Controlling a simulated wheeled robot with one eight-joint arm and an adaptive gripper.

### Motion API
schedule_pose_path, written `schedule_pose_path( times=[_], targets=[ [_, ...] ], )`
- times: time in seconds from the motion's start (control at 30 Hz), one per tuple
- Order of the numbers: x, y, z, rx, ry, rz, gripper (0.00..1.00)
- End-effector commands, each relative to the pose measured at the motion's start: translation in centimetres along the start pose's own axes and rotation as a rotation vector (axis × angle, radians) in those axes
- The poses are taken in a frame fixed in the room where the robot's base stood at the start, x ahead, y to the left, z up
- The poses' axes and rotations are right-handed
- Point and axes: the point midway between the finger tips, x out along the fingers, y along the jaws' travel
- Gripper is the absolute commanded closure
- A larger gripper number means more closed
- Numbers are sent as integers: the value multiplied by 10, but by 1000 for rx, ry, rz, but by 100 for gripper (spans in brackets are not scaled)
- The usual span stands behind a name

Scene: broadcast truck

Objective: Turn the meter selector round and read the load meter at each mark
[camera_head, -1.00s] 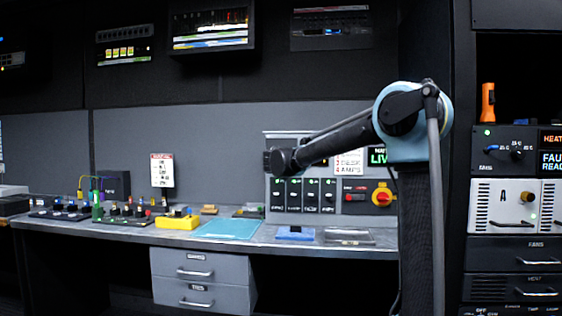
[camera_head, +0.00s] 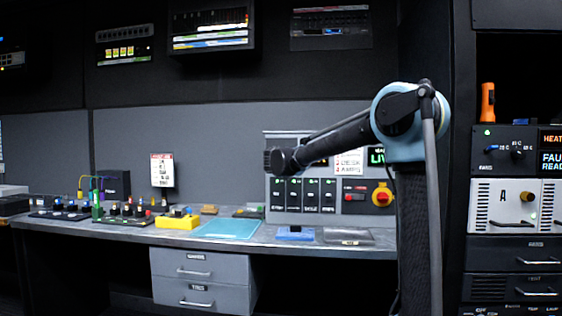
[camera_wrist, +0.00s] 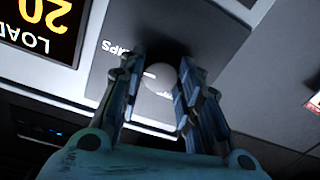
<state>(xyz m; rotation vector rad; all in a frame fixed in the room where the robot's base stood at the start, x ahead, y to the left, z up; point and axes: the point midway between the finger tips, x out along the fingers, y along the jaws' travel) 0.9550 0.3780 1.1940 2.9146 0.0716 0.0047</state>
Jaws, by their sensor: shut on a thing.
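In the wrist view my gripper (camera_wrist: 160,68) is shut on the meter selector (camera_wrist: 160,100), a rounded grey knob on a dark plate. The fingers stand on either side of it and hide much of it. A short white line shows between the fingers. A white label ending in "MPS" (camera_wrist: 117,50) is upside down beside the knob. The load meter (camera_wrist: 45,22) is at the upper left, upside down and cut off by the frame, with yellow digits that read 20 as far as they show. In the head view my arm hides the selector.
A panel with several switches (camera_head: 303,195) and a red knob (camera_head: 382,197) stands below my arm. The desk holds a blue mat (camera_head: 230,229), a yellow box (camera_head: 177,222) and a blue item (camera_head: 296,233). An equipment rack (camera_head: 515,253) stands at the right.

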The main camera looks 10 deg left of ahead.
Motion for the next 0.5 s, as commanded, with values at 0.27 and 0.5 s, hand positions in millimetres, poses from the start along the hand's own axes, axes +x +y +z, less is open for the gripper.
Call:
schedule_pose_path(
  times=[0.27, 0.5],
  targets=[
    [0, 0, 0, -154, -7, -2, 92],
    [0, 0, -1, -371, -18, -4, 92]
  ],
)
